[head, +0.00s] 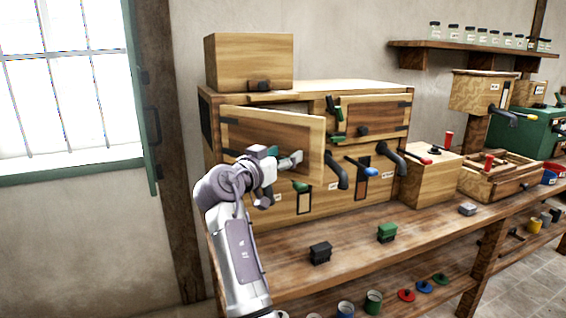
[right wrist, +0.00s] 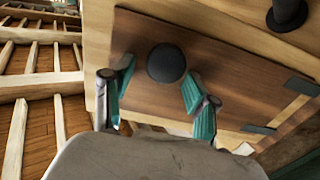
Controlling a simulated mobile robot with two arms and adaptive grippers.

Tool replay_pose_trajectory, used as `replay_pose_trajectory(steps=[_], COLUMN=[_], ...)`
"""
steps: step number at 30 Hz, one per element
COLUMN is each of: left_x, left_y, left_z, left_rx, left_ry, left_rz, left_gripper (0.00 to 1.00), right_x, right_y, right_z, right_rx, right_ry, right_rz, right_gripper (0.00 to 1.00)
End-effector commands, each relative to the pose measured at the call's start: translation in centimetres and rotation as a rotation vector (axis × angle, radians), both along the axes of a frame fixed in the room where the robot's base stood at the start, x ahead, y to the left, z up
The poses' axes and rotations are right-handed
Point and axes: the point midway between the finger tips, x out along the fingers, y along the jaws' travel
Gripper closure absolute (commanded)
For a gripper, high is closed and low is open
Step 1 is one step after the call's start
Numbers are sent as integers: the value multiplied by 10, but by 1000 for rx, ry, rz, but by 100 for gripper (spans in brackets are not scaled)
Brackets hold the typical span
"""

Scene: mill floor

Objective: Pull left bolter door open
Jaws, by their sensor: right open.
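The left bolter door (head: 255,130) is a framed wooden panel on the cabinet's left side. It stands partly open, its right edge swung out from the cabinet front and a gap showing above it. My right gripper (head: 286,161) is in front of this door, and my arm covers its lower part. In the right wrist view the open gripper (right wrist: 160,95) has its teal-padded fingers on either side of the door's round black knob (right wrist: 166,63). I cannot tell whether they touch it. The knob is hidden in the head view. My left gripper is not in view.
Crank handles, one with a blue grip (head: 370,172), stick out right of my gripper. A wooden box (head: 250,60) sits on the cabinet. Black (head: 320,252) and green (head: 387,232) blocks stand on the bench.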

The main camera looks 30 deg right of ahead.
Motion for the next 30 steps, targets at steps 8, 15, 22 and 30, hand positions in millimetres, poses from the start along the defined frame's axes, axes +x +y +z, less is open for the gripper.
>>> replay_pose_trajectory(steps=[8, 15, 22, 30], left_x=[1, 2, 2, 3], left_y=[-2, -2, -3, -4], left_z=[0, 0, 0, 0], left_rx=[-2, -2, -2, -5], left_ry=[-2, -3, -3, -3], left_rz=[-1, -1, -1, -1], left_gripper=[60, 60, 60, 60], right_x=[0, 0, 0, 1], right_y=[0, 0, 0, -3], right_z=[56, 81, 84, 68], right_rx=[0, 1, 0, 14], right_ry=[-4, -1, 1, 20], right_rz=[0, -1, -1, 9], right_gripper=[42, 42, 42, 75])
